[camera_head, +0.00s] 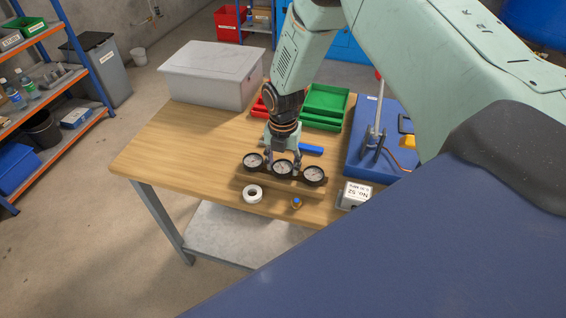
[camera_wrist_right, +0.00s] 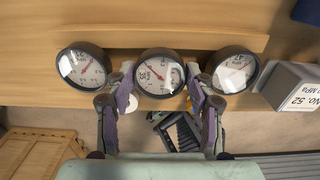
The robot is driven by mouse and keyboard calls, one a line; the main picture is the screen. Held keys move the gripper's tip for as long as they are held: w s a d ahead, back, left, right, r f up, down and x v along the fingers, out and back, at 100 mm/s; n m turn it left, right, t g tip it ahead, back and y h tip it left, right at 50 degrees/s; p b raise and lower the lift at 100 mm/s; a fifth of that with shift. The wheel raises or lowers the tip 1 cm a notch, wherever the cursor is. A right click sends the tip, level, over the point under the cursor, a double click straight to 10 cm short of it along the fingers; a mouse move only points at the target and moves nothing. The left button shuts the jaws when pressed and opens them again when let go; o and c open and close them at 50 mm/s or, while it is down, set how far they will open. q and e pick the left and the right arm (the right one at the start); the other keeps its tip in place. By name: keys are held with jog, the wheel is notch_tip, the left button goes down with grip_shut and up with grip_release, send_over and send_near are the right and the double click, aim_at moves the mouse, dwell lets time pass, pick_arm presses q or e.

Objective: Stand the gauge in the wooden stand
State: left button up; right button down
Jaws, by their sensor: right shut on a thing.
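The wooden stand (camera_head: 268,184) is a long low block near the front edge of the workbench; its top also shows in the right wrist view (camera_wrist_right: 190,38). Three round black-rimmed gauges with white dials stand in a row along it: a left one (camera_head: 253,161), a middle one (camera_head: 282,168) and a right one (camera_head: 314,174). My right gripper (camera_head: 283,157) is shut on the middle gauge, its fingers on either side of it in the right wrist view (camera_wrist_right: 162,98). The middle gauge's lower end is hidden, so I cannot tell whether it is seated. My left gripper is not in view.
A white tape roll (camera_head: 252,194), a small brass fitting (camera_head: 297,202) and a grey block labelled No. 52 (camera_head: 354,196) lie in front of the stand. Behind are green trays (camera_head: 325,104), a grey lidded box (camera_head: 212,75) and a blue-based rig (camera_head: 372,165). The bench's left side is clear.

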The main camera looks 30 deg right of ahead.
jog(key=shift+w+f, duration=0.15)
jog(key=c, duration=1)
grip_release()
jog(key=shift+w+f, duration=0.1)
jog(key=shift+f, duration=0.05)
jog(key=o, duration=0.4)
jog(key=shift+c, duration=0.2)
jog(key=shift+o, duration=0.7)
jog(key=shift+s+r, duration=0.25)
jog(key=shift+s, duration=0.05)
jog(key=shift+w, duration=0.1)
